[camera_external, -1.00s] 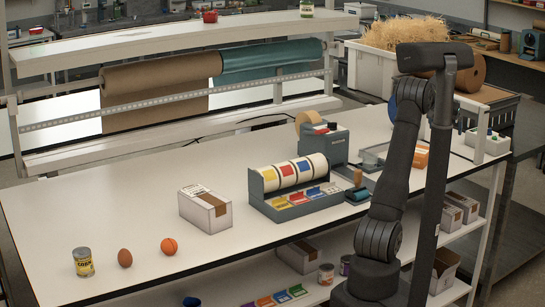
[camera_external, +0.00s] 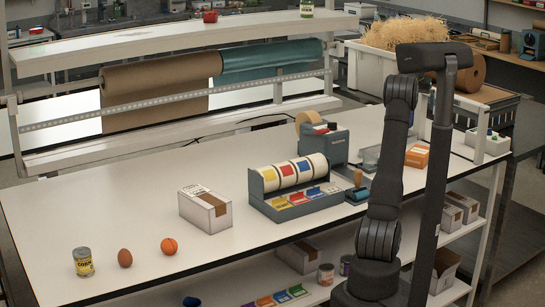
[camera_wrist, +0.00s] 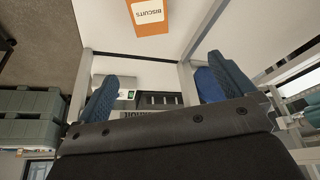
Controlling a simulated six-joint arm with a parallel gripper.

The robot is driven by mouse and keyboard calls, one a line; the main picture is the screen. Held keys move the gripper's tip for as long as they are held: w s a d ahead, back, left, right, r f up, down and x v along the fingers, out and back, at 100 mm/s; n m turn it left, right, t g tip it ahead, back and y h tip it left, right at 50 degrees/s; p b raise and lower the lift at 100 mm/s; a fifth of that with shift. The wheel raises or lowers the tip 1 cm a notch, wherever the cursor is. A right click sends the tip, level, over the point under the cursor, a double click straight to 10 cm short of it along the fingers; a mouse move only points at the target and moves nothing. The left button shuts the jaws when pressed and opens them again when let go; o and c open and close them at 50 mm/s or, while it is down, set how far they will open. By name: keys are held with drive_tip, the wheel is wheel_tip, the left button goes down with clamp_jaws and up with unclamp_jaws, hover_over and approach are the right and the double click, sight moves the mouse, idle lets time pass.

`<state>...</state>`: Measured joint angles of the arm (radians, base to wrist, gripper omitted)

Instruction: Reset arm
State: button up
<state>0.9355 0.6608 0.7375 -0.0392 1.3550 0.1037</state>
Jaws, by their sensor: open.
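My arm stands at the right of the table in the outside view, folded upright. My gripper is mostly hidden behind it there. In the wrist view my gripper (camera_wrist: 165,88) is open, its two blue ribbed fingers well apart with nothing held between them. An orange box marked BISCUITS (camera_wrist: 150,14) lies beyond the fingers at the top of the wrist view. The same orange box (camera_external: 417,155) is on the table just right of my arm in the outside view.
The white table (camera_external: 110,210) holds a can (camera_external: 83,262), a brown egg (camera_external: 125,258), an orange ball (camera_external: 169,246), a white carton (camera_external: 205,209) and a label dispenser (camera_external: 292,187). A crate of shredded paper (camera_external: 370,65) stands behind my arm. The table's left part has free room.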

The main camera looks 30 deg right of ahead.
drive_tip(key=w+a+n, duration=0.2)
drive_tip(key=w+a, duration=1.1)
drive_tip(key=shift+w+t+y, duration=0.25)
drive_tip(key=shift+t+y, duration=0.05)
drive_tip(key=shift+t, duration=0.1)
